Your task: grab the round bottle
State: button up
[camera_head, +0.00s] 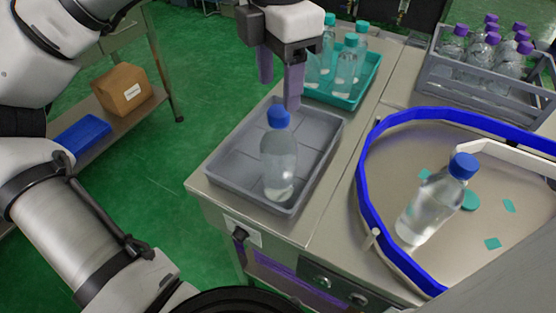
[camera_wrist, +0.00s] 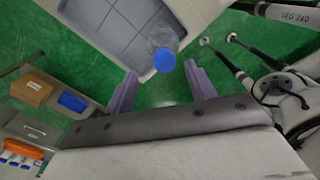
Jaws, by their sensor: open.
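A clear round bottle with a blue cap (camera_head: 279,160) stands upright in the grey tray (camera_head: 229,184). In the wrist view the bottle (camera_wrist: 162,45) shows cap-first, just beyond the gap between my fingertips. My gripper (camera_head: 279,85) is open and empty, with two purple fingers pointing down. In the head view it is above the tray, by the bottle's cap; one finger overlaps the area just above the cap. I cannot tell whether it touches. My gripper also shows in the wrist view (camera_wrist: 164,78), its fingers spread to either side of the bottle's line.
A second blue-capped bottle (camera_head: 432,203) stands on the surface at right, inside a blue curved rail (camera_head: 366,160). A teal tray (camera_head: 342,100) holds teal-capped bottles behind. A grey crate (camera_head: 447,85) holds several purple-capped bottles. The rest of the grey tray looks empty.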

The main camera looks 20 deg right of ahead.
aim_at(279, 110)
jog(key=shift+s+f+p, duration=0.15)
jog(key=shift+f+p, duration=0.1)
jog(key=shift+f, duration=1.2)
jog(key=shift+s+f+p, duration=0.15)
jog(key=shift+f+p, duration=0.1)
jog(key=shift+f, duration=1.2)
grip_shut()
